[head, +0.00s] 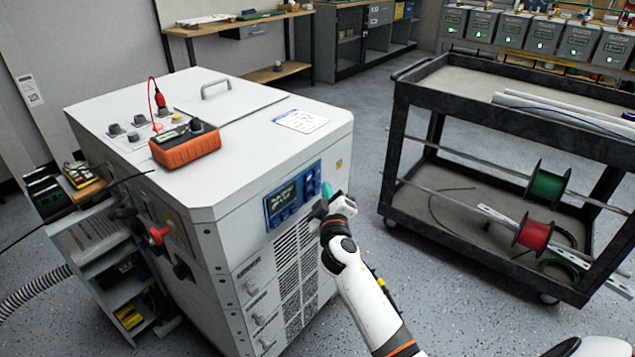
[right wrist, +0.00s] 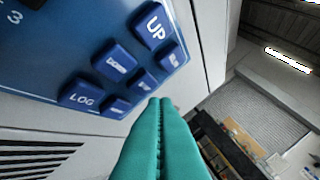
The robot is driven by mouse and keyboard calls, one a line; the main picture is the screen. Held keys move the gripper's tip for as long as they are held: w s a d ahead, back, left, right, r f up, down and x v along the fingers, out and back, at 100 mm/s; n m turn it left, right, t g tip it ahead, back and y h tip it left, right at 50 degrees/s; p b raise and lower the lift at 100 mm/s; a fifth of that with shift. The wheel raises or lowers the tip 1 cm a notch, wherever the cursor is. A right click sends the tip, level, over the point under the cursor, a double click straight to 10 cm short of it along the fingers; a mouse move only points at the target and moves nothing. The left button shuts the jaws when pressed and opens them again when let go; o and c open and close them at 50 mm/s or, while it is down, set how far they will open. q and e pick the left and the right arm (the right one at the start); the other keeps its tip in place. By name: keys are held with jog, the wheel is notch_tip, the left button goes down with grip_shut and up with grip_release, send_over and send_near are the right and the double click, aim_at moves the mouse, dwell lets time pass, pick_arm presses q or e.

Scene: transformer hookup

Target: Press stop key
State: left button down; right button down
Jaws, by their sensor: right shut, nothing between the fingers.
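The blue control panel (head: 293,195) is on the front of the white cabinet, with a lit screen and dark blue keys. In the right wrist view the keys fill the upper left: the UP key (right wrist: 152,27), the LOG key (right wrist: 84,97) and several smaller keys with labels too small to read surely. I cannot tell which is the stop key. My right gripper (head: 327,190) is at the panel's right side. Its teal fingers (right wrist: 160,103) are shut and empty, with tips close to the small key (right wrist: 145,81) at the panel's lower edge. Contact cannot be told. My left gripper is not in view.
An orange meter (head: 187,150) sits on top of the white cabinet (head: 240,130). A black cart (head: 420,145) with a green spool (head: 546,186) and a red spool (head: 534,235) stands to the right. Grey floor (head: 365,165) is clear between cabinet and cart.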

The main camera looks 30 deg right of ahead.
jog(key=shift+w, duration=0.15)
dwell(0.8)
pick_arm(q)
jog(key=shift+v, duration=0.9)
pick_arm(e)
jog(key=shift+w+a, duration=0.15)
jog(key=shift+w, duration=0.1)
pick_arm(q)
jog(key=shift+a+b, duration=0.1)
jog(key=shift+b, duration=0.2)
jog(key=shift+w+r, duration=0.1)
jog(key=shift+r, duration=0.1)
pick_arm(e)
jog(key=shift+w+a, duration=0.1)
jog(key=shift+w, duration=0.05)
